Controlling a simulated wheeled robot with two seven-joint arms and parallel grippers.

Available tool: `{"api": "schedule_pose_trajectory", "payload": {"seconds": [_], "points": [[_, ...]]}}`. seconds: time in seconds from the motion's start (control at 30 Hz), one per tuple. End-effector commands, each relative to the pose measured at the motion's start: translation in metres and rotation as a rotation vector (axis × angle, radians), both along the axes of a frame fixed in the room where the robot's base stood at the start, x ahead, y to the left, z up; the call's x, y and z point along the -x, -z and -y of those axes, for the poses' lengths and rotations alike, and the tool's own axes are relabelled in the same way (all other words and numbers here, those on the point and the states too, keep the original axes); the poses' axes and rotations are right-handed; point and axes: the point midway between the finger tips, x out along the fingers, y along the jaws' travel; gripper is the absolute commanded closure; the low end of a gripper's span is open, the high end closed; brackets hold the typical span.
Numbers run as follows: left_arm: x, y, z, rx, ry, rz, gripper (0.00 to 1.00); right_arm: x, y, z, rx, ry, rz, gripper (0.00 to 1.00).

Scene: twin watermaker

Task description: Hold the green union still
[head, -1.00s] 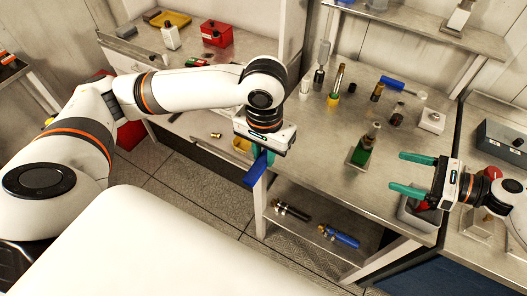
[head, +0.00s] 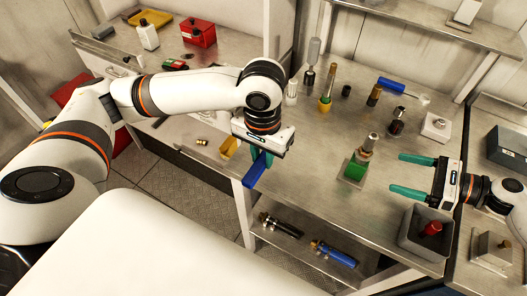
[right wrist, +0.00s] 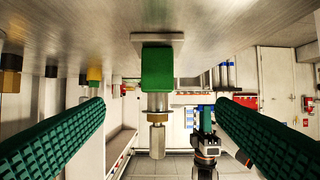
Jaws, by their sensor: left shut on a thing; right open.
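The green union (head: 354,169) stands upright on a small pale base plate on the steel bench, with a metal fitting on top. In the right wrist view the green union (right wrist: 157,68) appears upside down, between my fingers and beyond their tips. My right gripper (head: 397,173) is open and empty, to the right of the union, its green fingers pointing at it and apart from it. My left gripper (head: 262,160) is shut on a blue bar-shaped thing (head: 254,174) at the bench's left edge, away from the union.
Several fittings and a blue-handled tool (head: 391,85) stand or lie behind the union. A grey bin (head: 405,240) with a red-topped thing is below my right gripper. A lower shelf (head: 275,240) holds two cylindrical tools. The bench in front of the union is clear.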

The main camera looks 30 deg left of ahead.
Motion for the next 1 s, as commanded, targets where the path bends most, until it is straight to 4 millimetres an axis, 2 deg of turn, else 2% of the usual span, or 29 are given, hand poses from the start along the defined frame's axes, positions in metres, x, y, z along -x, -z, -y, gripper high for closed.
{"api": "schedule_pose_trajectory", "payload": {"seconds": [0.03, 0.2, 0.47, 0.9, 1.0], "points": [[0.0, 0.01, 0.0, 0.0, 0.0, 0.001, 1.0, 0.0, 0.01, 0.0, 0.0, 0.0, 0.0, 0.21], [0.0, 0.027, 0.0, 0.0, 0.0, 0.001, 1.0, 0.0, 0.027, 0.0, 0.0, 0.0, 0.0, 0.21], [0.0, 0.03, 0.0, 0.0, 0.0, 0.001, 1.0, 0.0, 0.033, -0.005, -0.001, 0.0, 0.0, 0.21], [0.0, 0.019, 0.0, 0.0, 0.0, 0.001, 1.0, 0.001, 0.049, -0.062, -0.002, -0.003, -0.002, 0.21], [0.0, 0.031, 0.0, 0.0, 0.0, 0.001, 1.0, 0.0, 0.057, -0.074, -0.002, -0.002, -0.001, 0.21]]}}
